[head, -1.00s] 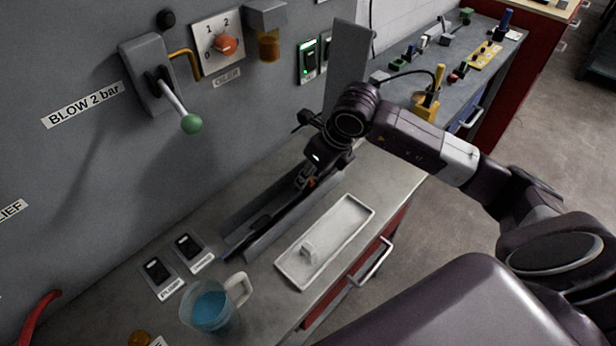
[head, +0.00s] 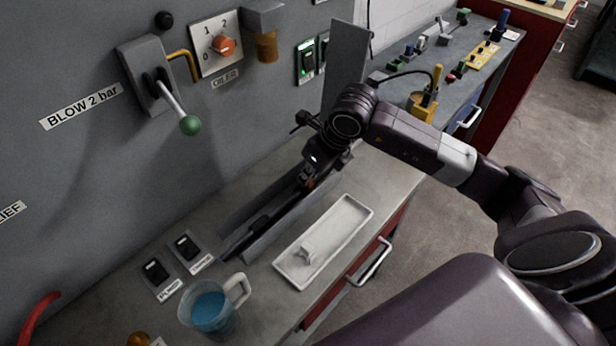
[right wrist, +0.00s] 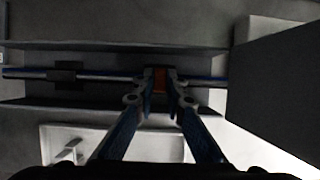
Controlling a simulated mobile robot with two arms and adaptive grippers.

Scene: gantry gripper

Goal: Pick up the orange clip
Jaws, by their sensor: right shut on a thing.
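The orange clip (right wrist: 160,80) sits between the fingertips of my right gripper (right wrist: 160,92) in the right wrist view. The fingers are shut on it, one on each side. It is at the dark rail (right wrist: 100,76) that runs in a grey channel; I cannot tell whether it is clear of the rail. In the head view my right gripper (head: 309,180) reaches down into the far part of the channel (head: 265,243), and only a small orange spot shows there. My left gripper is not in view.
A white tray (head: 350,237) holding a small pale piece (head: 306,253) lies beside the channel. A jug of blue liquid (head: 212,312) and two labelled switches (head: 157,271) are nearer. A grey upright plate (head: 345,65) stands by my right arm. A lever with a green knob (head: 190,125) sticks out of the wall panel.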

